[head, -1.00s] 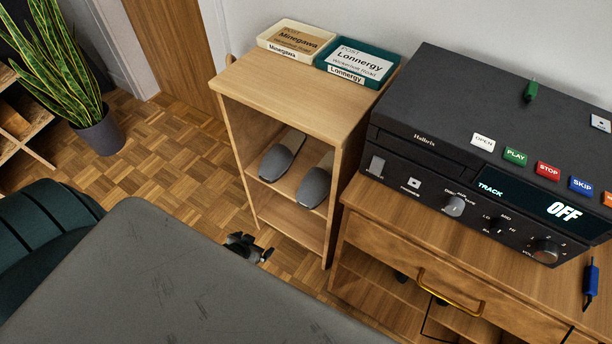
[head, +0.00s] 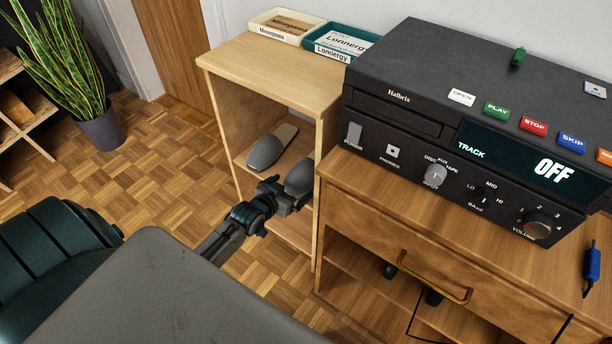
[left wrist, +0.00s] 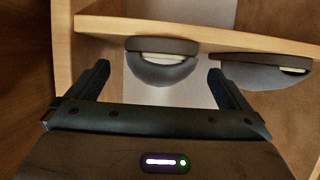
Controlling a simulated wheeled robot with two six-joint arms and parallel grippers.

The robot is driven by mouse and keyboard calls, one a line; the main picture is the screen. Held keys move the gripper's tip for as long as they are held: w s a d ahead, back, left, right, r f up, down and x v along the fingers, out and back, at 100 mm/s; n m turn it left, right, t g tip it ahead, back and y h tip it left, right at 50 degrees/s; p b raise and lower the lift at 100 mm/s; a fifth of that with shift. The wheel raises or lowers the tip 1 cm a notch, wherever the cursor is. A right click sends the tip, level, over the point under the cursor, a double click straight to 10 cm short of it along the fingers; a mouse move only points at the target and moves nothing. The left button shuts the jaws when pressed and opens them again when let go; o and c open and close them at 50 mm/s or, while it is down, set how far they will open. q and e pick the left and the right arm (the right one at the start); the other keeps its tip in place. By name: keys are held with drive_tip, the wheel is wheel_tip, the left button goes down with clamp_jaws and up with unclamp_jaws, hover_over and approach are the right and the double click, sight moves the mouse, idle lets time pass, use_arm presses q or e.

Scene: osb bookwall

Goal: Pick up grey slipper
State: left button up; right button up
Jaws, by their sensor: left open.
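Two grey slippers stand side by side on the middle shelf of a small open wooden cabinet (head: 225,110). The left slipper (head: 266,151) shows fully in the head view. The right slipper (head: 301,177) is partly hidden by my left gripper and the cabinet side. My left gripper (head: 287,197) is open and empty at the cabinet's open front, just before the right slipper. The left wrist view looks upside down. There one slipper (left wrist: 160,68) lies ahead between the spread fingers (left wrist: 158,88), apart from them. The other slipper (left wrist: 262,74) is to the right, beyond a finger.
The shelf edge (left wrist: 190,31) and the cabinet side wall (left wrist: 62,50) are close to the fingers. Two letter trays, cream (head: 287,27) and teal (head: 335,46), sit on top. A black tape deck (head: 430,110) stands on a wooden unit at the right.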

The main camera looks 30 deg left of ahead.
sight(299, 182)
use_arm(q)
drive_tip(key=b+x, duration=0.1)
drive_tip(key=x, duration=0.4)
drive_tip(key=shift+w+f, duration=0.1)
drive_tip(key=shift+w, duration=0.15)
drive_tip(key=c, duration=0.9)
